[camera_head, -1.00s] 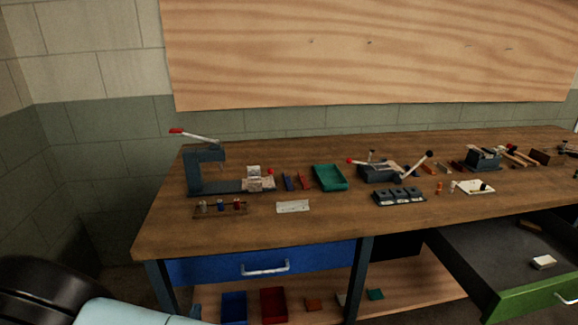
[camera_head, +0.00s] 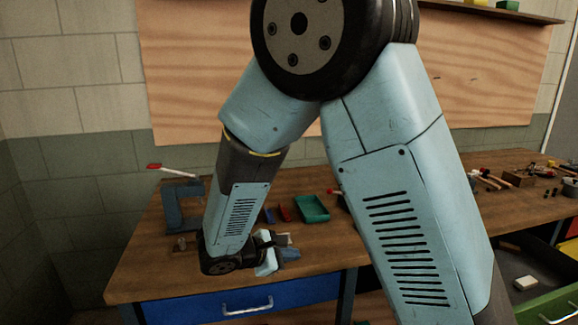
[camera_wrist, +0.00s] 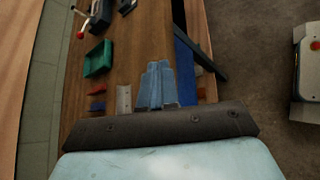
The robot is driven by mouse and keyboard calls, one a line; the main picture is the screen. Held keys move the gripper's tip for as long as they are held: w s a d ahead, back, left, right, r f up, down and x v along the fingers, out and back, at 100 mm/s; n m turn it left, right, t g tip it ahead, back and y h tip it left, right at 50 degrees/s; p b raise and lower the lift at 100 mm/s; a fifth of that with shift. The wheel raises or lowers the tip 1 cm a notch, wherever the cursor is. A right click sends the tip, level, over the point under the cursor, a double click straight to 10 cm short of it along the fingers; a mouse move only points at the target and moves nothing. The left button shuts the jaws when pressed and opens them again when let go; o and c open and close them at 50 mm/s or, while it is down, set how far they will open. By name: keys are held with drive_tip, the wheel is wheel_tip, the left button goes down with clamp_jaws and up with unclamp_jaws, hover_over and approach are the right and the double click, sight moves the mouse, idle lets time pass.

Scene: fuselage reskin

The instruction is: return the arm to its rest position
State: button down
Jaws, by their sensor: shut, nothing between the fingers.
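My arm is raised and bent across the middle of the body camera view, its forearm slanting down over the left part of the workbench (camera_head: 140,275). My gripper (camera_head: 284,248) hangs low at the arm's end, over the front of the bench beside the blue drawer. In the wrist view my gripper (camera_wrist: 157,84) has its fingers together, with nothing seen between them. My arm hides the middle of the bench and part of the lever press (camera_head: 180,205).
A green tray (camera_head: 312,208) lies right of my forearm, near red and blue bars. A white card (camera_wrist: 123,100) lies close to the fingers in the wrist view. The blue drawer (camera_head: 235,305) looks shut; the green drawer (camera_head: 540,306) at right stands open with a white block inside.

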drive_tip(key=s+d+r+m+g+y, duration=0.25)
drive_tip(key=d+r+m, duration=0.25)
drive_tip(key=d, duration=0.3)
drive_tip(key=s+d+r+m+g+y, duration=0.1)
drive_tip(key=s+d+r+m+g, duration=0.3)
drive_tip(key=d, duration=0.4)
drive_tip(key=s+d+r+m+t+y, duration=0.4)
drive_tip(key=s+d+r+m+y, duration=0.2)
drive_tip(key=s+r+m, duration=0.3)
drive_tip(key=shift+s+d+r+t, duration=0.35)
drive_tip(key=shift+s+d+r, duration=0.45)
drive_tip(key=shift+r, duration=0.3)
